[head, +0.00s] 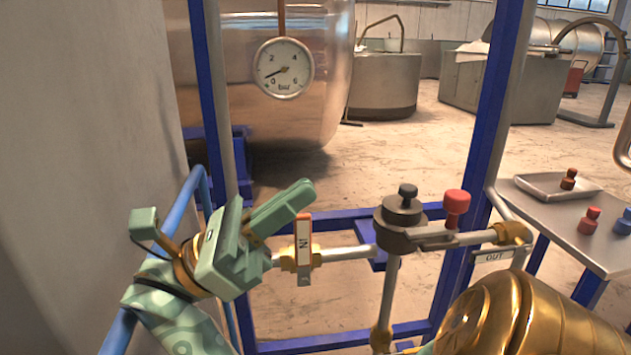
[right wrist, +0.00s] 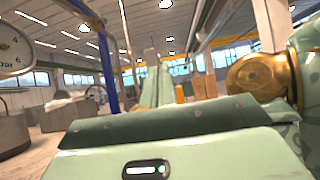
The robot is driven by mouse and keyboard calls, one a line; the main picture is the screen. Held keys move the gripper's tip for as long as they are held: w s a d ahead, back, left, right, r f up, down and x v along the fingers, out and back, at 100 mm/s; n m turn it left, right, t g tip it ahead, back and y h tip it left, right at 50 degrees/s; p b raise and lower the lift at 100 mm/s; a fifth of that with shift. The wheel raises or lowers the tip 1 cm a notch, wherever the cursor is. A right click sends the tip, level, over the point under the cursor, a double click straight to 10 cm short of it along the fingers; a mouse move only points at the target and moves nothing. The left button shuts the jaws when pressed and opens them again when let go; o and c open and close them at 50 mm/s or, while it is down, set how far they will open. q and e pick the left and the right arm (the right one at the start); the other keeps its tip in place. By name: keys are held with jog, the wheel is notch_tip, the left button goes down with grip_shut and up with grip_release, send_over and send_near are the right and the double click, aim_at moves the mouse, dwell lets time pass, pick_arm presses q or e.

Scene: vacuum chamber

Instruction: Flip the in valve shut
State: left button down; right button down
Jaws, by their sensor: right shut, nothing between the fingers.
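The in valve (head: 303,242) has a flat upright handle with an orange top and a white "IN" label. It stands across the level pipe, on a brass body (head: 300,258). My right gripper (head: 303,190) is shut and empty. Its green fingers point up and right, with their tips just above and behind the handle top in the head view; I cannot tell whether they touch it. In the right wrist view the shut fingers (right wrist: 150,85) point away from the camera. My left gripper is not in view.
A dark valve block (head: 400,222) with a black knob and a red knob (head: 457,203) stands right of the handle. The out label (head: 493,256) hangs further right. Blue frame posts (head: 490,110) flank the pipes. A side table (head: 560,225) holds a tray and pegs. A gauge (head: 284,68) hangs behind.

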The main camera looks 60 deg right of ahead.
pick_arm(q)
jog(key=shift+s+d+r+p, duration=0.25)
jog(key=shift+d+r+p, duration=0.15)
jog(key=shift+p, duration=0.05)
pick_arm(e)
jog(key=s+a+r, duration=0.1)
jog(key=s+a, duration=0.1)
jog(key=s, duration=0.1)
jog(key=shift+s+a+r, duration=0.1)
jog(key=shift+a+r, duration=0.25)
jog(key=shift+r, duration=0.05)
